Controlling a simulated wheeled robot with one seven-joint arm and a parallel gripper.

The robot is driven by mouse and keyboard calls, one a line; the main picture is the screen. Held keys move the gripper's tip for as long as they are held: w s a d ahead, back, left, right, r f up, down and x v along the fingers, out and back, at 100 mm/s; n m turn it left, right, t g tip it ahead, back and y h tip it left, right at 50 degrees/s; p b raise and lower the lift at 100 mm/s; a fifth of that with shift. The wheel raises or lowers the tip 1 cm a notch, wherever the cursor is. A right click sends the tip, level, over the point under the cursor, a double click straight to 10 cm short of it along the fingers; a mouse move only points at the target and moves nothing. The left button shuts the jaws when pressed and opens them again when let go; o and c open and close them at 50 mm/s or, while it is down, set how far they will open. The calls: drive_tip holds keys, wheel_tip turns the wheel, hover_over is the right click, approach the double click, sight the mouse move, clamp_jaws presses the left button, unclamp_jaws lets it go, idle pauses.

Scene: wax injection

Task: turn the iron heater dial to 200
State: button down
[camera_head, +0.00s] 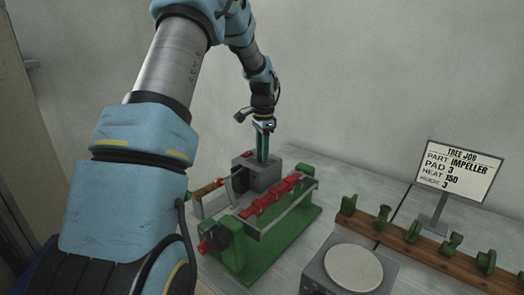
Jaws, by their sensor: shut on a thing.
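The iron heater is a small grey box (266,180) on the table, just behind the green fixture. My gripper (262,158) points straight down at the top of this box, with its teal fingers close together. The fingertips meet the top of the box and are shut on the heater dial there. The dial itself is hidden by the fingers, and its setting cannot be read. An iron with a brown handle (207,188) appears to rest at the left side of the box.
A green fixture (232,249) with red parts stands in front of the heater. A grey hot plate (352,268) is at the front. A wooden rack (400,240) holds several green pieces. A sign (459,170) reads IMPELLER, PAD 3, HEAT 150. A wall is behind.

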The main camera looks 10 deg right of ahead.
drive_tip(key=m+p, duration=0.2)
drive_tip(key=m, duration=0.4)
drive_tip(key=shift+a, duration=0.1)
drive_tip(key=shift+m, duration=0.3)
idle(0.3)
drive_tip(key=c, duration=0.5)
unclamp_jaws()
drive_tip(key=r+b, duration=0.1)
drive_tip(key=r, duration=0.2)
drive_tip(key=r+b, duration=0.1)
drive_tip(key=r, duration=0.6)
drive_tip(key=shift+s+r+b, duration=0.3)
drive_tip(key=shift+r+b, duration=0.1)
